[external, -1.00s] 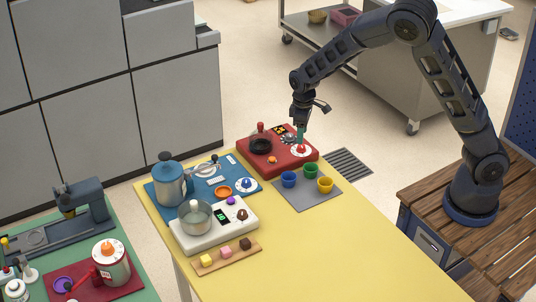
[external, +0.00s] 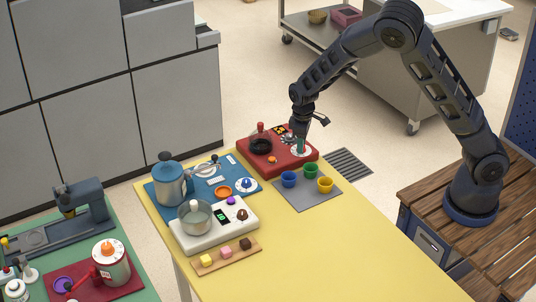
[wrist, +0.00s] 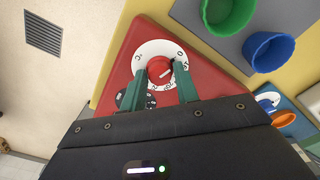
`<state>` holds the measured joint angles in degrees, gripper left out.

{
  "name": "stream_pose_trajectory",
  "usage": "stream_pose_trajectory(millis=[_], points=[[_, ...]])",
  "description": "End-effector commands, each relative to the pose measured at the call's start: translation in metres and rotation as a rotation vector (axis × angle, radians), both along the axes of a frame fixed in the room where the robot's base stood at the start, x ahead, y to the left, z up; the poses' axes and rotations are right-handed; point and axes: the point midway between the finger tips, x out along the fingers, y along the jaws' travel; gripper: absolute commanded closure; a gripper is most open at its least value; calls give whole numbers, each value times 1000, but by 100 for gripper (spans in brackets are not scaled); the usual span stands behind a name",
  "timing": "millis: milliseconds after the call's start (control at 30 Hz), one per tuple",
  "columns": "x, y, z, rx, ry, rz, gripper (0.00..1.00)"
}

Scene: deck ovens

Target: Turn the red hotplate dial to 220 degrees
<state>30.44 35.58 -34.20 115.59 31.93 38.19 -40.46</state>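The red hotplate (external: 283,171) stands at the far corner of the yellow table. Its red dial (wrist: 160,70) sits on a white numbered disc (wrist: 143,50); the disc also shows in the external view (external: 308,152). My gripper (wrist: 161,66) is down at the dial, with one green finger on each side of the red knob. The fingers are apart, with what looks like a narrow gap to the knob. In the external view my gripper (external: 300,148) hides most of the knob. The setting cannot be read clearly because the fingers cover part of the scale.
Blue (external: 288,179), green (external: 310,170) and yellow (external: 325,184) cups stand on a grey mat close to the hotplate. A black pan (external: 260,146) is on the hotplate's left. A blue hotplate with a pot (external: 172,184) is further left. The table's right part is clear.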

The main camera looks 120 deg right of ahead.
Motion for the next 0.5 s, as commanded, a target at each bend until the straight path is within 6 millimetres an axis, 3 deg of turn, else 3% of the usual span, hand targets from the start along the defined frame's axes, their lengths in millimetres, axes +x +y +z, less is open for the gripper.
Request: stream_pose_trajectory(millis=[267,500], points=[[0,0,0,0,0,-29,92],[0,0,0,1,1,-154,92]])
